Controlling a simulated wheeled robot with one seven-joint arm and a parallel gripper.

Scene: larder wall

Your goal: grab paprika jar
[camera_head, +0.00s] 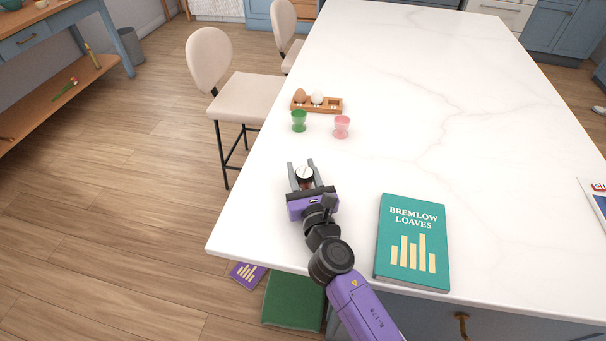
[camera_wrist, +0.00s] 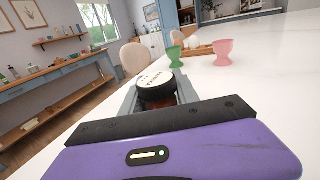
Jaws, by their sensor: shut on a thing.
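The paprika jar (camera_head: 304,174) is a small jar with dark red contents and a pale lid, over the near left part of the white worktop.
A green egg cup (camera_head: 299,121), a pink egg cup (camera_head: 342,126) and a wooden egg holder (camera_head: 329,108) with eggs stand beyond my gripper. A teal book (camera_head: 413,243) lies to the right. A cream stool (camera_head: 246,95) stands at the left edge.

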